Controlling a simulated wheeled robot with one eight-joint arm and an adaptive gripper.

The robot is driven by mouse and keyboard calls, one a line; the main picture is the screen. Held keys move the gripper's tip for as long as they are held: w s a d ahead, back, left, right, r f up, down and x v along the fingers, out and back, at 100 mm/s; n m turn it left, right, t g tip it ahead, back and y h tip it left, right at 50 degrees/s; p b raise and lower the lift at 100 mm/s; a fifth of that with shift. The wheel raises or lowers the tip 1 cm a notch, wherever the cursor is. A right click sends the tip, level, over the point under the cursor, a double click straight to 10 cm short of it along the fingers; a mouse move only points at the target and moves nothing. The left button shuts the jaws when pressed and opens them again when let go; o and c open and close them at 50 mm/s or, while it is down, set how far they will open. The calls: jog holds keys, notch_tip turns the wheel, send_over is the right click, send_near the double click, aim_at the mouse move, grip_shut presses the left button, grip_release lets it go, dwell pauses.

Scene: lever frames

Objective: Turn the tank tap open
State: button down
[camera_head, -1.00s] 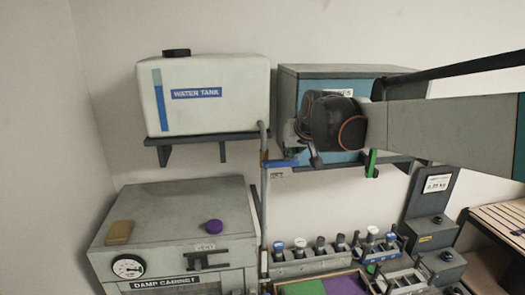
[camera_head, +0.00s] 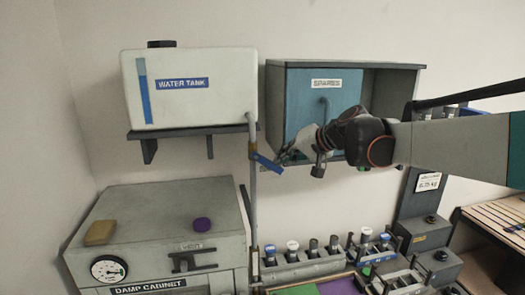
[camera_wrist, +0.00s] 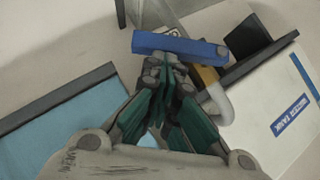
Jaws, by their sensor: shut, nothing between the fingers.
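The water tank (camera_head: 190,95) stands on a wall shelf at left; it also shows in the wrist view (camera_wrist: 262,100). A pipe comes down from its right side to the tap, which has a blue lever (camera_head: 266,164). The lever slopes down to the right in the head view. In the wrist view the blue lever (camera_wrist: 180,46) lies across just beyond the fingertips, with the brass tap body (camera_wrist: 207,76) behind it. My gripper (camera_head: 284,157) is shut and empty, its tips at the lever (camera_wrist: 168,66). Whether they touch it, I cannot tell.
A spares cupboard (camera_head: 390,85) with a blue front is close behind my gripper. The damp cabinet (camera_head: 150,225) is below the tank, with a sponge (camera_head: 100,232) and a purple knob-like thing (camera_head: 202,224) on top. Several bottles in racks (camera_head: 305,268) stand below.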

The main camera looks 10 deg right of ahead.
aim_at(279, 170)
jog(key=f+m+y+b, duration=0.1)
jog(key=f+y+b, duration=0.1)
jog(key=b, duration=0.1)
jog(key=a+f+m+t+y+b, duration=0.1)
jog(key=f+b, duration=0.1)
jog(key=b, duration=0.1)
jog(key=shift+f+m+y+b, duration=0.2)
jog(key=shift+m+y+b, duration=0.1)
jog(key=shift+m+y, duration=0.1)
jog(key=a+f+m+t+y+b, duration=0.1)
jog(key=a+m+y+b, duration=0.1)
jog(key=b, duration=0.1)
jog(key=shift+f+t+b, duration=0.3)
jog(key=shift+f+b, duration=0.05)
jog(key=shift+a, duration=0.15)
